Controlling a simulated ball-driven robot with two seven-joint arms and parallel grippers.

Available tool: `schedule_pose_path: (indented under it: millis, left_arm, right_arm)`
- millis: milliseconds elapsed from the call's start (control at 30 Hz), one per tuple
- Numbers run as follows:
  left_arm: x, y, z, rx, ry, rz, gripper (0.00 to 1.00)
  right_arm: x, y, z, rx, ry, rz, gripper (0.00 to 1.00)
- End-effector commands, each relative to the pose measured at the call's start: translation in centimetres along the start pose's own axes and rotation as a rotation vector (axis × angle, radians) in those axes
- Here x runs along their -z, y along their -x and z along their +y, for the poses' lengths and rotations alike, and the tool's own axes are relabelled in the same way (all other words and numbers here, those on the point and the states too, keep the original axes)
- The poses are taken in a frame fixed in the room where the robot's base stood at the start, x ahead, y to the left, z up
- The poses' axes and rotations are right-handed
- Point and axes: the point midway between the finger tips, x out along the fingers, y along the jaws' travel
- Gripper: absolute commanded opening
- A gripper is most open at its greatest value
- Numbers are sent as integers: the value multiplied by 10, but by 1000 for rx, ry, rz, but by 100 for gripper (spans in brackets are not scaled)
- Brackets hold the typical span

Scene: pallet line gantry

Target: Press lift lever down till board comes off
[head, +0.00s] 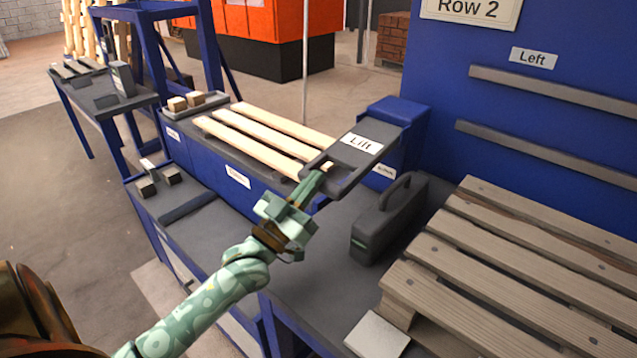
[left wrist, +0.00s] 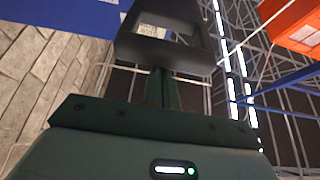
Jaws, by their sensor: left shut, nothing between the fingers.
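The lift lever (head: 348,182) is a dark grey arm with a looped handle end and a white "Lift" label, reaching out from a blue post. My left gripper (head: 323,170) is shut and empty, with its fingertips at the handle loop. In the left wrist view the handle loop (left wrist: 188,55) shows just beyond the shut fingers (left wrist: 163,88); I cannot tell whether they touch. Pale wooden boards (head: 262,132) lie side by side on the blue frame behind the lever, their near right ends partly hidden by it. My right gripper is not in view.
A grey case (head: 385,225) with a handle stands right of my left arm. A wooden pallet (head: 520,250) fills the right side. Small blocks (head: 172,175) sit on the left bench. A blue panel (head: 560,110) with rails rises at the right.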

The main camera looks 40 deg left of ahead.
Motion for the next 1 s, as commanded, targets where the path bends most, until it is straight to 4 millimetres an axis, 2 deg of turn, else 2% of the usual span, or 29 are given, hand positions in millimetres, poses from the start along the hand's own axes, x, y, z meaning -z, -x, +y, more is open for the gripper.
schedule_pose_path:
  millis: [33, 200, 1000]
  left_arm:
    - [-19, 7, 0, 0, 0, 0, 0]
    - [-27, 10, 0, -1, 0, 9, 0]
    - [-27, 10, 0, 0, 0, 9, 0]
  right_arm:
    - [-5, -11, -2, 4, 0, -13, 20]
    - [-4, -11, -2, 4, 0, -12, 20]
    - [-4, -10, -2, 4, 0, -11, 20]
